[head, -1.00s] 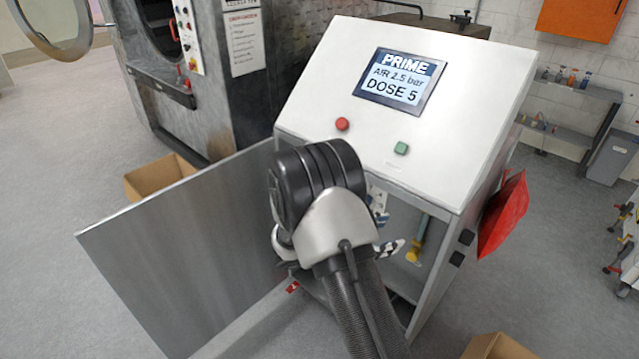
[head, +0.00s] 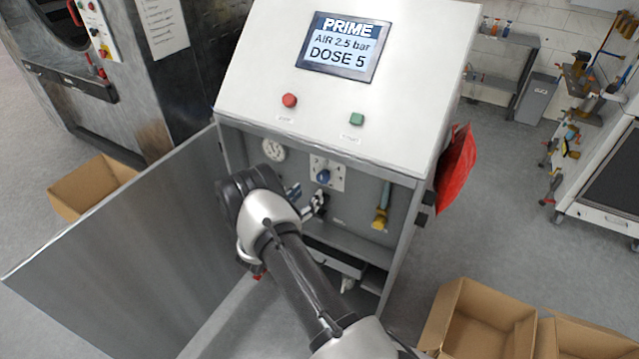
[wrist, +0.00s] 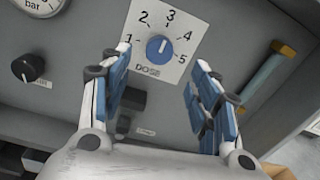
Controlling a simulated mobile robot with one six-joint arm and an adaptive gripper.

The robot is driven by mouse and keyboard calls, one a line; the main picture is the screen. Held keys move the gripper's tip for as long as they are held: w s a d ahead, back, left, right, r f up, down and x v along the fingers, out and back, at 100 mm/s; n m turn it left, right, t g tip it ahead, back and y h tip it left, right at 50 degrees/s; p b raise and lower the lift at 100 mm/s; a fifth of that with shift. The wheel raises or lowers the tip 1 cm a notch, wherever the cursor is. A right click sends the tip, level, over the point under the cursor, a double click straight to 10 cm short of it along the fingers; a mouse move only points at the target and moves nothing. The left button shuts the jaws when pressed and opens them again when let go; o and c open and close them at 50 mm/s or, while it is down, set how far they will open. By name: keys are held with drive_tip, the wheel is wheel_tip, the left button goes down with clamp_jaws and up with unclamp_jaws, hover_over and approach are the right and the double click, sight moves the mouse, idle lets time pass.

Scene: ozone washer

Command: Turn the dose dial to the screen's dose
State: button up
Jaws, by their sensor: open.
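The dose dial (wrist: 160,48) is a blue knob on a white plate marked 1 to 5. Its pale pointer mark seems to point up toward the 3, but it is small. In the head view the dial (head: 322,177) sits inside the open cabinet. The screen (head: 343,47) reads PRIME, AIR 2.5 bar, DOSE 5. My gripper (wrist: 158,68) is open and empty, its blue-padded fingers apart below and either side of the dial in the picture, not visibly touching it. In the head view my gripper (head: 308,203) is just below the dial plate.
A pressure gauge (wrist: 40,4) and black knob (wrist: 27,67) are left of the dial. A yellow-handled valve (head: 381,218) is to the right. The open cabinet door (head: 125,245) stands left of my arm. Red (head: 289,100) and green (head: 357,119) buttons are above.

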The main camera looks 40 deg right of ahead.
sight(321, 179)
drive_tip(key=b+x, duration=0.2)
drive_tip(key=x, duration=0.6)
drive_tip(key=shift+w+d, duration=0.2)
drive_tip(key=shift+d, duration=0.15)
drive_tip(key=shift+c, duration=0.5)
drive_tip(key=c, duration=1)
